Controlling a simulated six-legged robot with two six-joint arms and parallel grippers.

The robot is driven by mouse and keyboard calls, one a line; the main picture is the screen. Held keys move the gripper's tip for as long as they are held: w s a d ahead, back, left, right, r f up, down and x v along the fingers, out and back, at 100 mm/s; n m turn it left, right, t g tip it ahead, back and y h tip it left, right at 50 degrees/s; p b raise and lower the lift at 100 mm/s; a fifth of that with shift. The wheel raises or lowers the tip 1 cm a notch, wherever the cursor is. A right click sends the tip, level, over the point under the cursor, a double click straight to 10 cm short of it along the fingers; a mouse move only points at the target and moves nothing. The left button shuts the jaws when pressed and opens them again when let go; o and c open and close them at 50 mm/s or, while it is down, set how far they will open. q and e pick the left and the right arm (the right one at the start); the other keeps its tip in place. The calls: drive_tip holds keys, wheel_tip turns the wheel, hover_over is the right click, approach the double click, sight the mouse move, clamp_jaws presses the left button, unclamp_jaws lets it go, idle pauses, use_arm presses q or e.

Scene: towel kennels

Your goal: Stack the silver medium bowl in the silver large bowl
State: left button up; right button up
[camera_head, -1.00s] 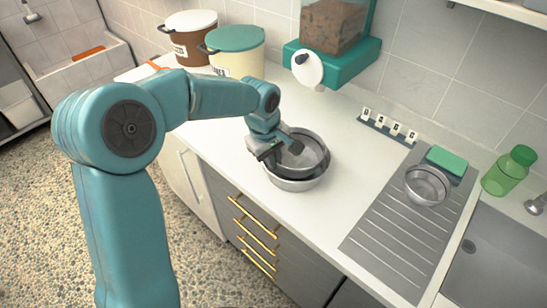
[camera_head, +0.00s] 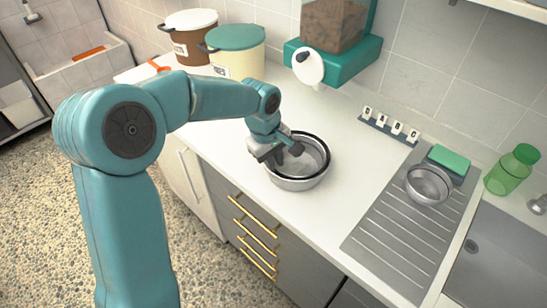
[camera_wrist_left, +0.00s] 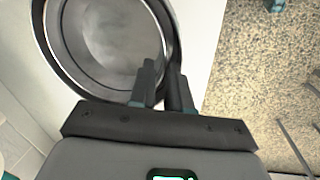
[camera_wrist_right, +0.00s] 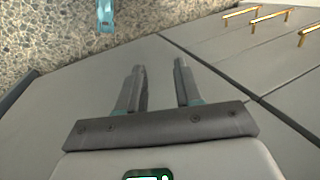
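The silver large bowl (camera_head: 296,184) stands on the white counter. The silver medium bowl (camera_head: 314,151), with a dark-looking rim, sits inside it, looking roughly level; whether it rests on the bottom is hard to tell. In the left wrist view the medium bowl (camera_wrist_left: 115,40) fills the upper left. My left gripper (camera_head: 288,151) is at the bowls' left side, its fingers (camera_wrist_left: 163,88) close together on either side of the medium bowl's wall, one inside. My right gripper (camera_wrist_right: 160,85) is open and empty, low before the cabinet fronts, away from the bowls.
A smaller metal bowl (camera_head: 428,184) stands on the ribbed drainboard (camera_head: 392,230), by a green sponge (camera_head: 447,160) and green bottle (camera_head: 510,170). The counter right of the bowls is clear.

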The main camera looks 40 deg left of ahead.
use_arm(q)
drive_tip(key=shift+r+p, duration=0.3)
drive_tip(key=shift+r, duration=0.1)
wheel_tip(320, 180, up, 12)
drive_tip(key=s, duration=0.2)
drive_tip(key=shift+a+r+p, duration=0.15)
drive_tip(key=shift+a+p, duration=0.15)
drive_tip(key=shift+a, duration=0.05)
